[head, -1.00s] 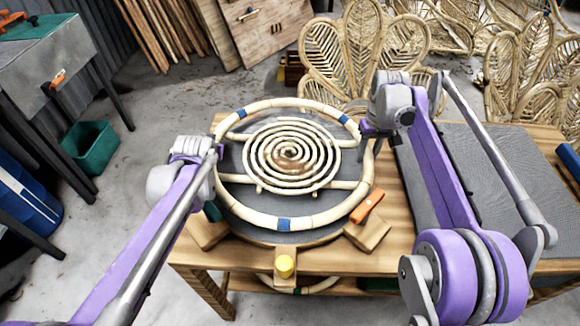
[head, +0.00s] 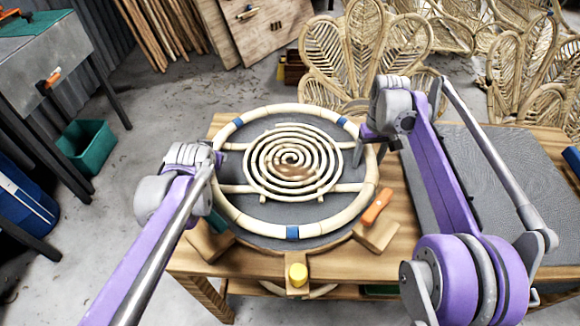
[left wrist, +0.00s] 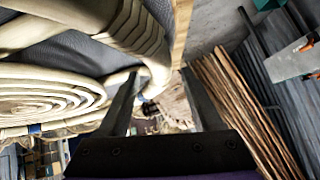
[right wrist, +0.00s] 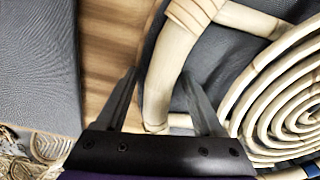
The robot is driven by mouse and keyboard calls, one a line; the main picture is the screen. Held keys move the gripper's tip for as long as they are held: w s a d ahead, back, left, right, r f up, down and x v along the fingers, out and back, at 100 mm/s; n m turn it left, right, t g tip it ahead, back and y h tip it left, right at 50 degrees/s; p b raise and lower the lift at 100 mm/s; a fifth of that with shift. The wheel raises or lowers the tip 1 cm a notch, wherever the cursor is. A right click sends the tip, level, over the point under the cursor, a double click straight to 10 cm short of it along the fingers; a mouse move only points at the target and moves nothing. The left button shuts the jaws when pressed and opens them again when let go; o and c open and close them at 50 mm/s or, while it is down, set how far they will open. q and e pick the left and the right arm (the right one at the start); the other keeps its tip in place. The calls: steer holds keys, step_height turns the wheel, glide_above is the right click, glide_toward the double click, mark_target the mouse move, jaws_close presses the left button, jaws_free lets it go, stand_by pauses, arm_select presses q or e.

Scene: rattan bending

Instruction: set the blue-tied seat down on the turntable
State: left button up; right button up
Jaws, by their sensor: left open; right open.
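The blue-tied seat (head: 338,216) is a pale rattan ring with blue ties and a spiral centre. It lies flat over the turntable (head: 262,236), a dark grey disc on a wooden base; whether it touches everywhere is hard to see. My left gripper (head: 219,165) is open at the ring's left side. My right gripper (head: 378,146) is open at the ring's right side. In the right wrist view its fingers (right wrist: 163,95) straddle the rim (right wrist: 165,75) without closing on it.
An orange handle (head: 377,206) and a yellow knob (head: 297,273) sit at the turntable's front. A grey mat (head: 460,190) covers the bench's right part. Rattan chair backs (head: 350,50) stand behind the bench. A green bin (head: 88,148) is on the floor at left.

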arm_select(q)
steer(key=v, duration=0.5)
steer(key=shift+w+r, duration=0.25)
steer(key=shift+w, duration=0.05)
arm_select(e)
steer(key=shift+s+a+r, duration=0.15)
steer(key=shift+s+r, duration=0.1)
steer(key=shift+r, duration=0.05)
arm_select(q)
steer(key=shift+s+r, duration=0.2)
steer(key=shift+r, duration=0.15)
arm_select(e)
steer(key=shift+w, duration=0.1)
arm_select(q)
steer(key=shift+r, duration=0.15)
arm_select(e)
step_height(320, 180, up, 12)
arm_select(q)
steer(key=s+a+p, duration=0.1)
steer(key=a, duration=0.4)
steer(key=shift+s+a, duration=0.25)
steer(key=shift+a, duration=0.15)
arm_select(e)
steer(key=shift+r, duration=0.7)
